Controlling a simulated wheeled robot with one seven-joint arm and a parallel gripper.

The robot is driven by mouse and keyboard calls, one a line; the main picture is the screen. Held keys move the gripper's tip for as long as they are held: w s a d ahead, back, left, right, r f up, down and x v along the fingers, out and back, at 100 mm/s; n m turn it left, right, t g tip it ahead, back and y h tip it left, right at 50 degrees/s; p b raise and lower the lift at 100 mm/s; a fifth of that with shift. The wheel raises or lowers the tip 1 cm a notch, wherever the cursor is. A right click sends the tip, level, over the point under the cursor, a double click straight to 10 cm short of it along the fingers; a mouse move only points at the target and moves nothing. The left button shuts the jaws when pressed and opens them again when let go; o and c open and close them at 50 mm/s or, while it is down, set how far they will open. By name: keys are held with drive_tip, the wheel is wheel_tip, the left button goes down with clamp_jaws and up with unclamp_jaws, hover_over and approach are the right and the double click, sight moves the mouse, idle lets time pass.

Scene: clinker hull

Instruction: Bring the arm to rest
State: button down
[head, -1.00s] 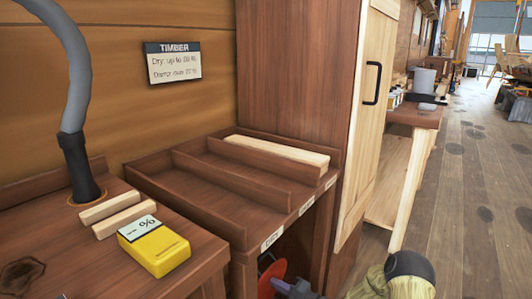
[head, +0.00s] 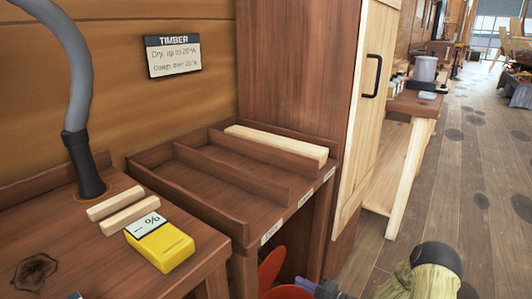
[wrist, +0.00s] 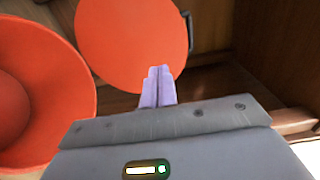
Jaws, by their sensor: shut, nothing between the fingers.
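My gripper (wrist: 158,74) shows in the wrist view with its two pale purple fingers together and nothing between them. The fingers point toward an orange-red round thing (wrist: 125,35); I cannot tell whether they touch it. A second orange-red round thing (wrist: 40,105), hollow like a bowl, is at the left of that view. In the head view, orange-red round shapes (head: 270,264) show low beside the tray stand, and the gripper itself is not clear there.
A yellow meter (head: 160,248) and two pale wood strips (head: 124,214) lie on the left bench (head: 95,262). A divided brown tray (head: 178,187) holds a pale timber piece (head: 277,144) in its back compartment. A tall cabinet (head: 292,70) stands behind.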

drive_tip(key=s+d+r+n+g+h+p, duration=0.1)
drive_tip(key=d+r+n+h, duration=0.15)
drive_tip(key=r+h, duration=0.35)
drive_tip(key=s+d+r+n+g+h+p, duration=0.1)
drive_tip(key=d+r+n+g+h+p, duration=0.15)
drive_tip(key=r+h, duration=0.3)
drive_tip(key=s+a+r+n+g+h+p, duration=0.1)
drive_tip(key=s+r+g+h, duration=0.1)
drive_tip(key=s+r, duration=0.65)
drive_tip(key=s+a+r+n+g+h+p, duration=0.1)
drive_tip(key=s+r+g, duration=0.2)
drive_tip(key=s, duration=1)
wheel_tip(320, 180, up, 37)
drive_tip(key=p, duration=3.7)
drive_tip(key=shift+d+r, duration=0.15)
drive_tip(key=shift+t, duration=0.25)
